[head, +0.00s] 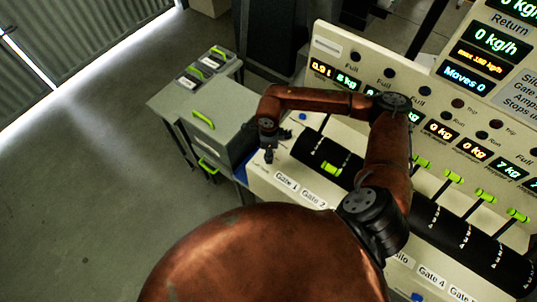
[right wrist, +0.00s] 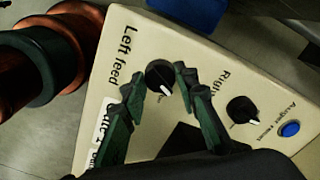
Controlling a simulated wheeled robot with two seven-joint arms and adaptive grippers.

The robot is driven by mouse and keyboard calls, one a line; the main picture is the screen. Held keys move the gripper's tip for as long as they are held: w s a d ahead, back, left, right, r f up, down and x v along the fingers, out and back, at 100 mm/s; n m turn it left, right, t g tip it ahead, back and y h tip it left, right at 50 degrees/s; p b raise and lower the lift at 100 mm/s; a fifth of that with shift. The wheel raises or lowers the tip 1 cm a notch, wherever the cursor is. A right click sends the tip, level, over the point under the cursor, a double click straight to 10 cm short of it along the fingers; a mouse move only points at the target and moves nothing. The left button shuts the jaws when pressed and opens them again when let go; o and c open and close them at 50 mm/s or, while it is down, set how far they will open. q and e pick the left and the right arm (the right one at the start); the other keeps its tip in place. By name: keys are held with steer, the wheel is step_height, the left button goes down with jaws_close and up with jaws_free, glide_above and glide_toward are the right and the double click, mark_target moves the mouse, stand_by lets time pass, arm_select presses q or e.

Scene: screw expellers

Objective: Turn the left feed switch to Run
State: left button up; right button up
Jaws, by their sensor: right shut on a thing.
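The left feed switch (right wrist: 159,76) is a round black knob with a white pointer, on the cream panel under the words "Left feed". In the right wrist view its pointer slants toward the lower right; I cannot read the position marks around it. My right gripper (right wrist: 158,80) has its two dark green fingers on either side of this knob and is shut on it. In the head view the right gripper (head: 268,154) points down at the panel's near left end, and the knob cannot be made out there. My left gripper is not in view.
A second black knob (right wrist: 242,110) labelled "Right" and a blue button (right wrist: 290,129) sit beside it. A black roller (head: 322,155) and green-tipped levers (head: 486,196) lie to the right. A grey bin (head: 212,118) stands left of the panel. Open floor lies further left.

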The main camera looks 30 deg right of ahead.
steer(key=m+b, duration=0.1)
steer(key=m, duration=0.2)
steer(key=shift+f+m, duration=0.1)
steer(key=shift+m, duration=0.2)
steer(key=shift+m+b, duration=0.45)
steer(key=shift+m, duration=0.85)
steer(key=o, duration=1.1)
steer(key=shift+o, duration=0.2)
step_height(320, 180, up, 12)
